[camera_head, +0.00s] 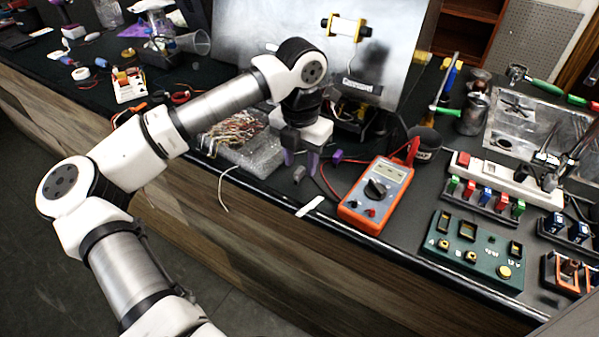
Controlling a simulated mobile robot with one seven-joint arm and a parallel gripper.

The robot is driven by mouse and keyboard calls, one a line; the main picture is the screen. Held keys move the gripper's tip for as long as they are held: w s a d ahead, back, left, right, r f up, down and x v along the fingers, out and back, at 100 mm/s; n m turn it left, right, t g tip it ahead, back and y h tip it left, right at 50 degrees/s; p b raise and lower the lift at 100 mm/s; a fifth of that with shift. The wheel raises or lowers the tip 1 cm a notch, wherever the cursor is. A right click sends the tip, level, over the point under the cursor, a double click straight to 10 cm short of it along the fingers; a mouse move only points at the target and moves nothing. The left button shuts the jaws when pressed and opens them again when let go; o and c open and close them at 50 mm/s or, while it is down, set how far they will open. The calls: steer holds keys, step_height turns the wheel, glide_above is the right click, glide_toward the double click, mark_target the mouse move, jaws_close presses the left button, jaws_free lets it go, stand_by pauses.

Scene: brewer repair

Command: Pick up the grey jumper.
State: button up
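My gripper (300,161) points down at the front part of the bench, left of the orange multimeter. Its two purple-tipped fingers are apart, and I see nothing held between them. A small purple-grey plug-like piece (337,156) lies just right of the fingers, and a similar piece (299,174) is just below them near the bench's front edge. These may be the ends of the grey jumper, but I cannot tell for sure. Any lead between them is too small and dark to follow.
The orange multimeter (376,192) with a red lead stands close on the right. A bag of wires (240,138) lies to the left. A green board (474,248) and a rack of coloured pieces (486,201) are further right. A metal panel (300,45) stands behind.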

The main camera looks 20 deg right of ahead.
mark_target(299, 170)
steer(key=shift+w+f+p, duration=0.15)
steer(key=shift+f+p, duration=0.15)
steer(key=shift+f, duration=0.65)
steer(key=shift+w+f+p, duration=0.1)
steer(key=shift+f+p, duration=0.15)
steer(key=shift+f, duration=0.7)
jaws_close()
steer(key=shift+r, duration=0.1)
